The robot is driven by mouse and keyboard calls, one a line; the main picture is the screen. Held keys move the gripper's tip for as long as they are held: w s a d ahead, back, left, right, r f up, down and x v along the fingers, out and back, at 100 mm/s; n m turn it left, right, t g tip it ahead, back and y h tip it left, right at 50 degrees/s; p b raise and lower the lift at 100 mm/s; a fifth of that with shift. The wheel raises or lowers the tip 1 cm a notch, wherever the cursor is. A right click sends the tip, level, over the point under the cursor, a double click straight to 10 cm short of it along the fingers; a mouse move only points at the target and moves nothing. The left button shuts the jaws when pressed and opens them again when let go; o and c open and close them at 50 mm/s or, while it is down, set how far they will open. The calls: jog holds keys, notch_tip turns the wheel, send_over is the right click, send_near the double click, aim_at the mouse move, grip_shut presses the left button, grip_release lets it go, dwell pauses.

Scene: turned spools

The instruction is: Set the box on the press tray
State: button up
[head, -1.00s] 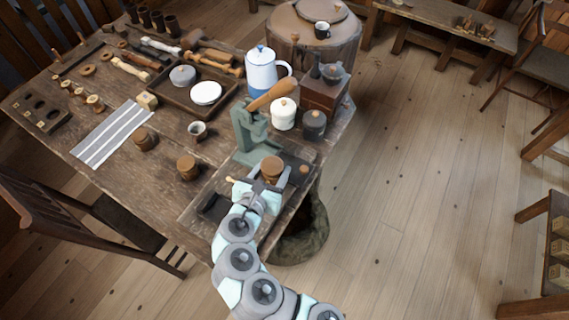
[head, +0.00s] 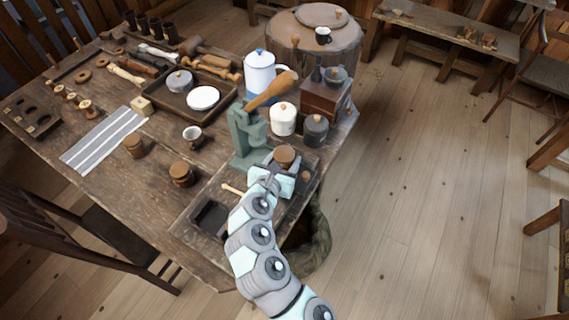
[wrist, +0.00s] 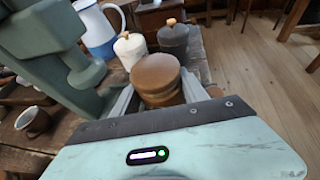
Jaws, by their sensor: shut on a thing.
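A round turned wooden box (head: 285,154) with a brown lid is held upright in my gripper (head: 280,168). The wrist view shows the box (wrist: 157,78) between the two pale fingers, which close on its sides; its underside is hidden. The green press (head: 243,140) stands just left of the held box, on the near right part of the table. A dark shallow tray (head: 211,216) lies at the near end of the press's base board, left of my arm. I cannot tell whether the box touches the surface beneath it.
Two similar wooden boxes (head: 133,145) (head: 182,174) stand left of the press. A white lidded jar (head: 283,118), a dark jar (head: 315,129) and a blue-and-white pot (head: 259,72) stand behind. A small wooden knob (head: 305,176) is right of my gripper. The table edge is close on the right.

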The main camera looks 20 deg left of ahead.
jog(key=shift+f, duration=0.55)
jog(key=shift+f, duration=0.15)
jog(key=o, duration=1.1)
jog(key=shift+s+r, duration=0.25)
jog(key=shift+r, duration=0.1)
jog(key=p+v, duration=0.6)
jog(key=v, duration=0.5)
jog(key=shift+s, duration=0.25)
